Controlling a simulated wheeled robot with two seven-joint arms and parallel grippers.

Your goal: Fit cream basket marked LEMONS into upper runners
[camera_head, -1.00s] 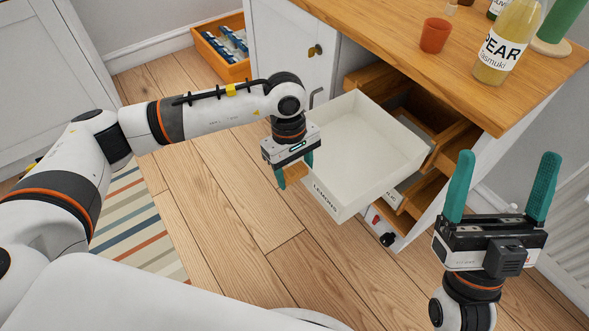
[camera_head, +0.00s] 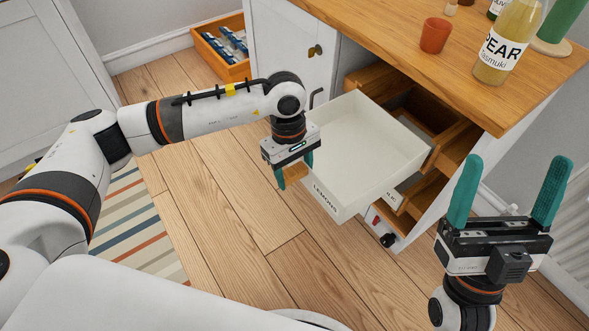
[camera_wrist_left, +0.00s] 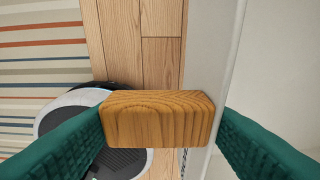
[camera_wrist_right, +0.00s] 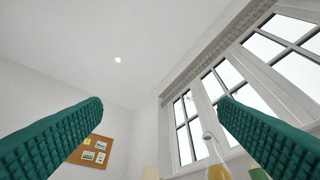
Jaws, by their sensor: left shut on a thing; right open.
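The cream basket marked LEMONS (camera_head: 353,197) is in the head view, in front of the open cabinet bay. Its far end is at the wooden runners (camera_head: 431,149); whether it sits in them is hard to tell. My left gripper (camera_head: 294,173) is shut on the basket's wooden handle (camera_wrist_left: 157,118) at its near face. The basket is empty, and its pale wall (camera_wrist_left: 205,60) fills the right of the left wrist view. My right gripper (camera_head: 508,192) is open and empty, pointing up, to the right of the cabinet.
The wooden counter (camera_head: 400,25) holds an orange cup (camera_head: 435,35) and a PEAR bottle (camera_head: 506,40). Lower wooden runners (camera_head: 425,195) and a black knob (camera_head: 388,240) are below the basket. The floor in front is clear.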

